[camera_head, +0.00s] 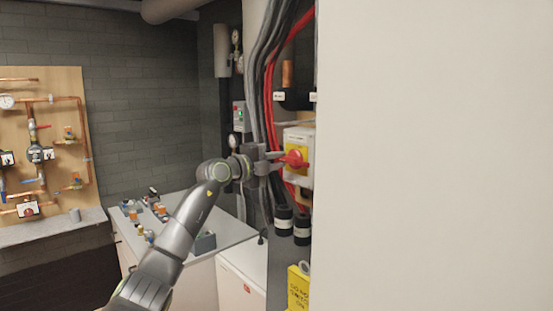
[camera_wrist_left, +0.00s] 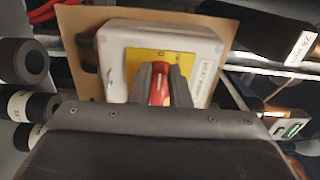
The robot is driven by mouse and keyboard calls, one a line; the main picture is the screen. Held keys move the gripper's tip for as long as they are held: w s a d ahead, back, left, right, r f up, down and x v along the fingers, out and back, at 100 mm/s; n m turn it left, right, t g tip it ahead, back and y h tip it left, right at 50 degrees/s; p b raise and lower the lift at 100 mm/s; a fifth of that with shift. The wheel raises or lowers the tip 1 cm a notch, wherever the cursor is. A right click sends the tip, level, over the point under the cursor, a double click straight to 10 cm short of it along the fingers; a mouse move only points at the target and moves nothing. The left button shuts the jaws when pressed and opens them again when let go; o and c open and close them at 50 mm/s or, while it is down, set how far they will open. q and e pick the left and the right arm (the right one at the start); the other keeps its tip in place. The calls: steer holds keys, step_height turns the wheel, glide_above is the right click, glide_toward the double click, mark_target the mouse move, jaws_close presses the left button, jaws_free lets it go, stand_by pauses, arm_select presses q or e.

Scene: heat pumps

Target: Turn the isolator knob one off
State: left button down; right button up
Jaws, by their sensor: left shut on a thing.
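The isolator knob (camera_head: 294,158) is red, on a yellow plate on a white isolator box (camera_head: 299,142) at the middle of the head view. In the left wrist view the red knob (camera_wrist_left: 160,84) sits between my fingers, in front of the yellow plate (camera_wrist_left: 150,57) and the white box (camera_wrist_left: 113,50). My left gripper (camera_head: 277,160) reaches in from the left and its two fingers (camera_wrist_left: 162,85) are shut on the knob. The fingers hide part of the knob and the plate markings. My right gripper is not in view.
A large pale panel (camera_head: 435,155) fills the right of the head view, close to the box. Red and grey cables (camera_head: 268,75) run above it, and black pipe ends (camera_head: 283,220) are below. A white bench (camera_head: 190,232) with fittings stands left, under my left arm.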

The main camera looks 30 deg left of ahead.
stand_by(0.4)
arm_select(q)
steer(key=c, duration=1.4)
jaws_free()
steer(key=shift+o, duration=0.2)
steer(key=b+v, duration=0.9)
steer(key=v, duration=0.8)
steer(key=shift+s+a, duration=0.15)
steer(key=shift+s, duration=0.05)
steer(key=shift+f, duration=0.1)
